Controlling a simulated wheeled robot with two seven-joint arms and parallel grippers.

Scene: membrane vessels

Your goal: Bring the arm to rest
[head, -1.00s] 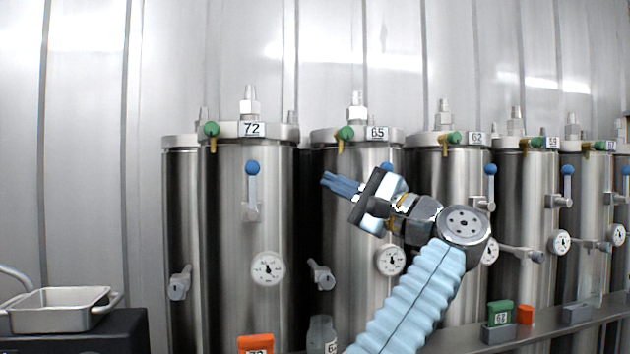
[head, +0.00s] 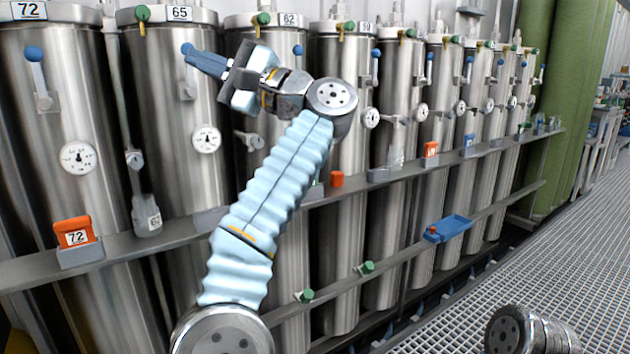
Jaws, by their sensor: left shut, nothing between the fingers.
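My left gripper (head: 207,62) is shut and empty, with its blue fingers pointing left. It shows in front of the steel vessel labelled 65 (head: 165,110), its fingertips over that vessel's blue-knobbed lever; I cannot tell whether they touch. My left arm, in a pale blue ribbed sleeve, rises from the bottom of the view and bends at the elbow. A round grey part of mine shows at the bottom right. My right gripper is not in view.
Several vessels stand in a row, including one labelled 72 (head: 50,120). A rail (head: 395,177) runs before them, holding an orange block (head: 74,233) and a small bottle (head: 146,215). A blue tray (head: 449,228) sits lower. Grated floor (head: 480,300) lies open at the right.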

